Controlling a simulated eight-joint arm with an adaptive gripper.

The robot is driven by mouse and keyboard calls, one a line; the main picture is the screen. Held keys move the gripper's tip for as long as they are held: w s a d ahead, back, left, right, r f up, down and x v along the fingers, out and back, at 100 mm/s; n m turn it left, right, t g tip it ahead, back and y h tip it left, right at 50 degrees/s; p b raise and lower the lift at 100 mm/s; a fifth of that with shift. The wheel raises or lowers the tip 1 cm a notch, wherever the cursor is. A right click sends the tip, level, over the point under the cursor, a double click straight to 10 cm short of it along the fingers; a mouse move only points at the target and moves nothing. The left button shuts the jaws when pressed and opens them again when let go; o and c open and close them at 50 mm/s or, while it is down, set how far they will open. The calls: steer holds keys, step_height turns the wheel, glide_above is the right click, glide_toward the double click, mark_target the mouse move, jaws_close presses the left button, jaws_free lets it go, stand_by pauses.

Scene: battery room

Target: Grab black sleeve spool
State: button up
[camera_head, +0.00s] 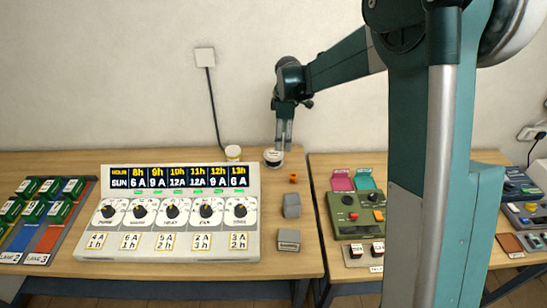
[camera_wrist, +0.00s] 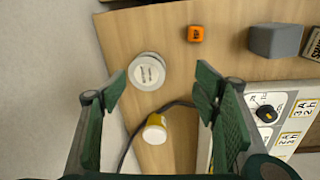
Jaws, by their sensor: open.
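A small round spool with white ends and a dark band (camera_head: 273,157) stands near the back edge of the table, close to the wall. In the wrist view the spool (camera_wrist: 148,70) shows from above as a pale disc with small print on top. My gripper (camera_head: 284,145) points down, just above and slightly right of the spool in the head view. In the wrist view my gripper (camera_wrist: 163,80) is open, with green pads apart and nothing held. The spool lies beyond the fingertips, nearer the left pad.
A white-capped yellow jar (camera_wrist: 155,130) stands beside the spool, with a dark cable (camera_head: 214,110) near it. An orange cube (camera_head: 293,179) and grey blocks (camera_head: 291,205) lie toward the front.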

mark_target(274, 154)
steer(key=w+a+f+n, duration=0.1)
steer(key=f, duration=0.1)
steer(key=w+a+f+n+p, duration=0.1)
steer(key=w+f, duration=0.1)
steer(key=w+a+f+g, duration=0.1)
steer(key=w+f, duration=0.1)
steer(key=f, duration=0.1)
steer(key=shift+a+n+p, duration=0.3)
steer(key=shift+n+p, duration=0.1)
steer(key=shift+f, duration=0.15)
steer(key=shift+f, duration=1.2)
steer(key=shift+f, duration=0.1)
steer(key=shift+a+f, duration=0.2)
steer(key=shift+f, duration=2.3)
steer(key=shift+c, duration=0.5)
steer(key=c, duration=0.6)
